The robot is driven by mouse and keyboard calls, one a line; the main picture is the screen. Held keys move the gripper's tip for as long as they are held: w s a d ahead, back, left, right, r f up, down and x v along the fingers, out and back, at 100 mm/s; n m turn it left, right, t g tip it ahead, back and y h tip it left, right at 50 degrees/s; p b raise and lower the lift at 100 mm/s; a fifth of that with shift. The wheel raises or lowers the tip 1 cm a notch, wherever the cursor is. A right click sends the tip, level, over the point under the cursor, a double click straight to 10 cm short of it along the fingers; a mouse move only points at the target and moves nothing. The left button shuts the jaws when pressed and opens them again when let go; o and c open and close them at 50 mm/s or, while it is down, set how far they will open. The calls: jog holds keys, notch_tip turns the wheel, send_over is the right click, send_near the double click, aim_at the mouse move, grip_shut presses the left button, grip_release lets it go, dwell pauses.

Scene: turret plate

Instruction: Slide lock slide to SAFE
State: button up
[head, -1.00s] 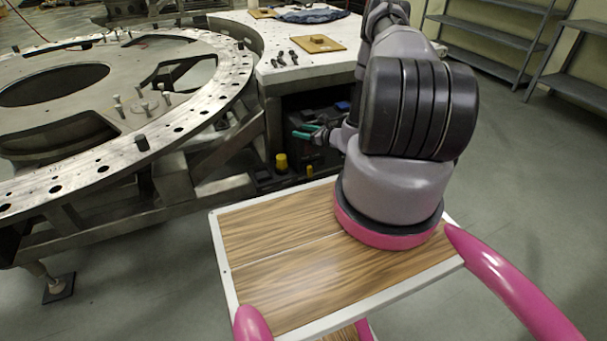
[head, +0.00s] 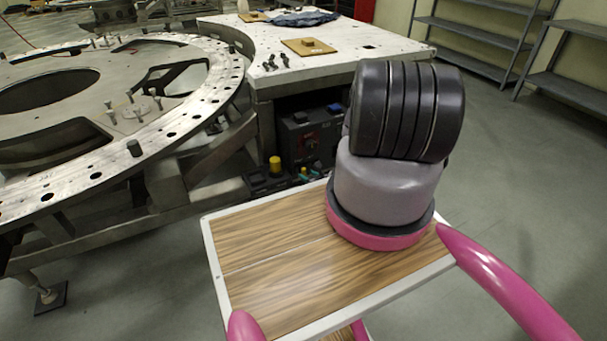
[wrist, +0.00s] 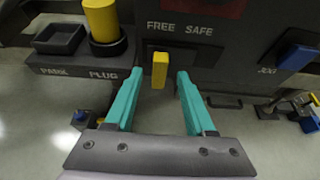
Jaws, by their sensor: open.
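The lock slide shows as a yellow tab (wrist: 159,66) on the dark panel in the wrist view. It sits below the word FREE, left of the word SAFE. My gripper (wrist: 160,76) is open, its two teal fingers pointing at the panel, one on each side of the tab in the picture. I see gaps between the tab and both fingers; whether the tips reach its depth I cannot tell. In the head view, small teal parts of my gripper (head: 311,171) show low in front of the control box (head: 308,138); my arm hides the rest.
A yellow plug (wrist: 101,20) stands left of the slide, beside an empty square holder (wrist: 60,38) marked PARK. A blue JOG part (wrist: 297,57) sticks out at the right. The white table (head: 300,75) overhangs the control box.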

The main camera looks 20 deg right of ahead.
aim_at(305, 173)
jog(key=shift+x, duration=2.2)
grip_shut()
